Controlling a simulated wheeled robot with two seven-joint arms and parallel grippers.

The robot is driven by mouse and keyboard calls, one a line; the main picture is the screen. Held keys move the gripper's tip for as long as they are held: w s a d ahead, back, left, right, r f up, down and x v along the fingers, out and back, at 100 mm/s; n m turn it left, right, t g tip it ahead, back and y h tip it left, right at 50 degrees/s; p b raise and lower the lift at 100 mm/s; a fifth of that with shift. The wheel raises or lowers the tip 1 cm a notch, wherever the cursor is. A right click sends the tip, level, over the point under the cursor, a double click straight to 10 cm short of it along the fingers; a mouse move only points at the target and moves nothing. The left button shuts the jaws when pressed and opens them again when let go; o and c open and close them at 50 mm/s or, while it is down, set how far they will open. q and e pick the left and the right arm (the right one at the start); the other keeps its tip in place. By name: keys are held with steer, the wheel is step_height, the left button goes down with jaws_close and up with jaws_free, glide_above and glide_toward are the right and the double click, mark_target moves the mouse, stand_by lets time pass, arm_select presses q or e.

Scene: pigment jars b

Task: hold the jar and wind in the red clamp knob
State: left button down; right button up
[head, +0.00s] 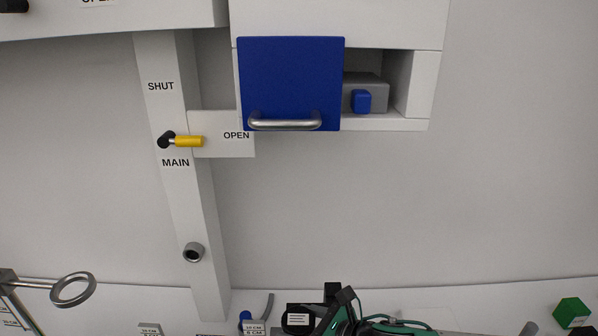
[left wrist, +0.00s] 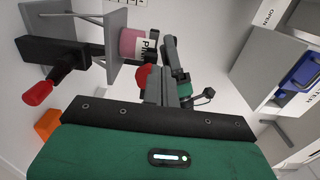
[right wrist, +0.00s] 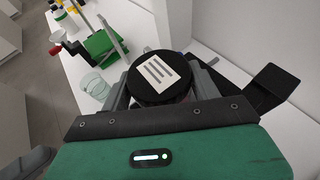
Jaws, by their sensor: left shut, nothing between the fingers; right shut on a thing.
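My right gripper (right wrist: 162,94) is shut on a round black-topped thing with a striped white label (right wrist: 160,75), seen from above; its sides are mostly hidden. The same black top (head: 298,319) shows at the bottom of the head view. In the left wrist view, a pink jar (left wrist: 130,43) with a white label, partly cut off, sits by grey plates (left wrist: 114,45). My left gripper (left wrist: 166,86) is shut and empty. A round red knob (left wrist: 143,76) shows right beside its fingers, partly hidden; I cannot tell whether they touch.
A black bar with a red handle (left wrist: 38,93) and an orange block (left wrist: 46,125) are at the left in the left wrist view. A blue-doored cupboard (head: 291,82) hangs above.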

steer(key=shift+s+f, duration=0.1)
steer(key=shift+s, duration=0.1)
arm_select(q)
steer(key=s, duration=0.2)
steer(key=shift+s, duration=0.3)
steer(key=w+f, duration=0.2)
steer(key=w, duration=0.4)
steer(key=shift+f, duration=0.3)
steer(key=shift+d+r, duration=0.1)
steer(key=shift+d, duration=0.15)
stand_by(0.7)
steer(key=shift+d+r, duration=0.1)
steer(key=shift+d, duration=0.1)
arm_select(e)
steer(key=shift+s+a, duration=0.1)
steer(key=shift+a, duration=0.1)
arm_select(q)
steer(key=shift+r, duration=0.25)
